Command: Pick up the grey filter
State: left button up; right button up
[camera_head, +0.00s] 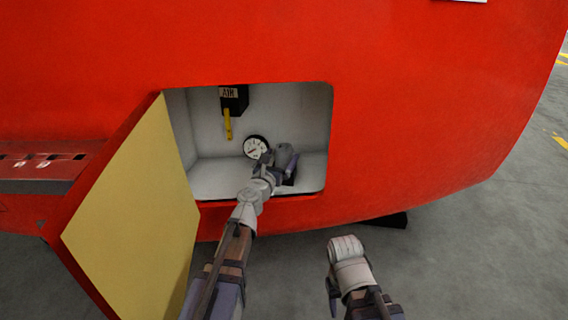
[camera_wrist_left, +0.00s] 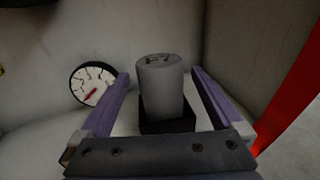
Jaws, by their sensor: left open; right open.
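The grey filter (camera_wrist_left: 160,86) is a grey cylinder with dark markings on its top. It stands upright on a black base (camera_wrist_left: 167,124) inside the white compartment. In the left wrist view my left gripper (camera_wrist_left: 158,78) is open, with one purple finger on each side of the filter and visible gaps to it. In the head view the left gripper (camera_head: 279,163) reaches into the compartment and partly covers the filter (camera_head: 284,152). My right gripper (camera_head: 333,298) is outside, below the red body; its fingers are barely visible.
The compartment (camera_head: 205,120) holds a round gauge (camera_head: 254,147) left of the filter and a black AIR box (camera_head: 233,98) with a yellow lever (camera_head: 228,124). A yellow-faced door (camera_head: 135,210) hangs open at left. The red body (camera_head: 420,120) surrounds the opening. Floor at right is clear.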

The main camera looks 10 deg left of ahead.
pick_arm(q)
jog(key=w, duration=0.3)
jog(key=shift+d, duration=0.25)
jog(key=shift+s, duration=0.1)
jog(key=c, duration=1.5)
